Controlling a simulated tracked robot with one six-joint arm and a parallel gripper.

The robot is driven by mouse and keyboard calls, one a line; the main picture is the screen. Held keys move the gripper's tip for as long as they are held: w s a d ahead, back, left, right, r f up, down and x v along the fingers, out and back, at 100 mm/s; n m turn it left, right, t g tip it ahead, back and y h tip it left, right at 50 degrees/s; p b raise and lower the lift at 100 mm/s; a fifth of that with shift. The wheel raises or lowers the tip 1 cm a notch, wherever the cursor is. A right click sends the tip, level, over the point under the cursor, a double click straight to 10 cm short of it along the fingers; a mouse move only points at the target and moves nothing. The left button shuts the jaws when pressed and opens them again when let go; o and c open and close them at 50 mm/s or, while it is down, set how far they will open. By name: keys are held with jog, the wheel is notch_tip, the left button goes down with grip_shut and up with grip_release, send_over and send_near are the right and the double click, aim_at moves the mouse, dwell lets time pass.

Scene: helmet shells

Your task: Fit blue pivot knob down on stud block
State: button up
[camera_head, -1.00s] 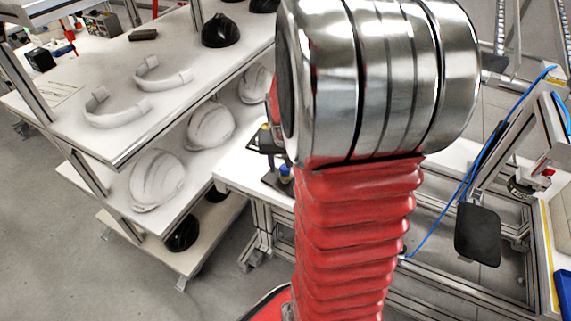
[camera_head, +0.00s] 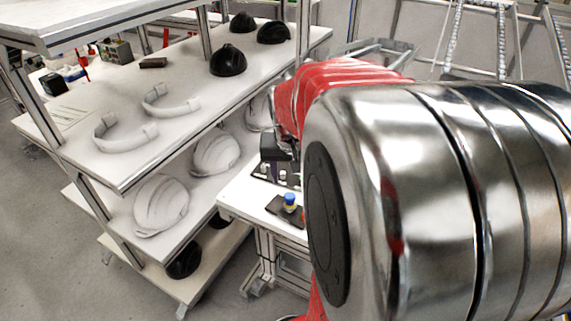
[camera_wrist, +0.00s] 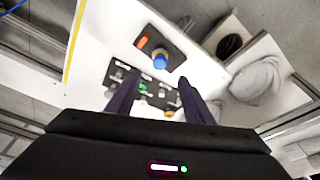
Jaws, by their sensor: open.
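The blue pivot knob (camera_head: 290,198) shows in the head view above a dark base plate (camera_head: 281,211) on the white table. In the wrist view the blue knob (camera_wrist: 159,62) has a yellowish edge and is on a dark plate (camera_wrist: 172,49), beside an orange piece (camera_wrist: 143,42). I cannot tell which part is the stud block, nor whether the knob is seated on a stud. My gripper (camera_wrist: 160,76) is open, its two dark fingers apart and the knob beyond their tips. In the head view my gripper (camera_head: 276,148) is above and behind the knob, partly hidden by my arm.
A second dark panel (camera_wrist: 119,75) with several small parts lies close to my fingers. A shelf (camera_head: 205,113) on the left holds white bands and black helmets, with white helmet shells (camera_head: 160,205) below. White table surface (camera_head: 243,195) is bare left of the plate.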

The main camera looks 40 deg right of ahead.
jog(key=v, duration=0.3)
jog(key=shift+r, duration=0.3)
dwell(0.7)
jog(key=s+a+r+n+t+y, duration=0.1)
jog(key=s+a+n, duration=0.2)
jog(key=a, duration=0.9)
jog(key=s+a+r+n+t+y, duration=0.1)
jog(key=s+a+n, duration=0.3)
jog(key=a, duration=0.8)
jog(key=shift+a+r+n+t, duration=0.15)
jog(key=shift+r+n+t, duration=0.45)
jog(key=shift+n, duration=0.2)
jog(key=shift+s, duration=0.1)
